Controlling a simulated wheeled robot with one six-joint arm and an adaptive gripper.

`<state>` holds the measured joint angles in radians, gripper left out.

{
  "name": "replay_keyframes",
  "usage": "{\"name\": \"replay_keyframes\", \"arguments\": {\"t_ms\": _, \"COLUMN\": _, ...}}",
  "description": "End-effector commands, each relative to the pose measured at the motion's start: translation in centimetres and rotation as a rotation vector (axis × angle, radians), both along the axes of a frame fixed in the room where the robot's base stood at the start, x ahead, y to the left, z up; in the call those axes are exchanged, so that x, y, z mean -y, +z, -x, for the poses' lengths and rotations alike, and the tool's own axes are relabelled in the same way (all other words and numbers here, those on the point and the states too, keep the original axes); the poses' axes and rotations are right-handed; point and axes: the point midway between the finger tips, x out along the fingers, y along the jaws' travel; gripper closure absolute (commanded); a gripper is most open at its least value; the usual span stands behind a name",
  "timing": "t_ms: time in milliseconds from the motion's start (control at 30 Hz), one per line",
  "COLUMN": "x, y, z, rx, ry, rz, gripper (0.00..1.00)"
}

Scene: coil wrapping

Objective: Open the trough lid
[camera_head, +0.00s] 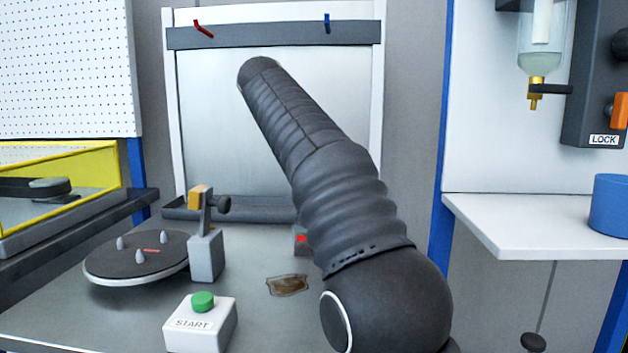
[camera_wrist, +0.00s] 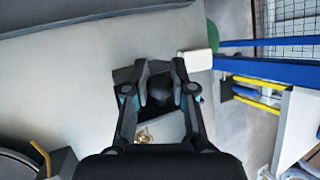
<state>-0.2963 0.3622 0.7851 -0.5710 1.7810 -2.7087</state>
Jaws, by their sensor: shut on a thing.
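In the wrist view my gripper (camera_wrist: 160,80) has its two fingers closed in on a dark rounded thing (camera_wrist: 160,92), which looks like a knob. A dark flat piece (camera_wrist: 122,75) shows behind the fingers; whether it is the trough lid I cannot tell. A small gold-coloured thing (camera_wrist: 145,134) lies between the finger bases. In the head view my arm stretches up across the middle, and my gripper does not show there. No trough or lid can be made out for certain in the head view.
The bench holds a round black plate with pegs (camera_head: 138,259), a grey post (camera_head: 206,257), a START button box (camera_head: 201,323) and a brown patch (camera_head: 288,285). A yellow-framed case (camera_head: 60,190) stands left, a white shelf (camera_head: 530,215) right. A pale panel (camera_head: 225,115) stands behind.

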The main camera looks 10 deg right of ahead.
Motion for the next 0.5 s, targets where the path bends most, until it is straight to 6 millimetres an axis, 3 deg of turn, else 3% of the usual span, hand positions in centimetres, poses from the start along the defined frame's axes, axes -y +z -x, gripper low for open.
{"name": "replay_keyframes", "arguments": {"t_ms": 500, "x": 0.3, "y": -0.14, "z": 0.0, "rx": -0.038, "ry": -0.004, "rz": -0.008, "gripper": 1.0}}
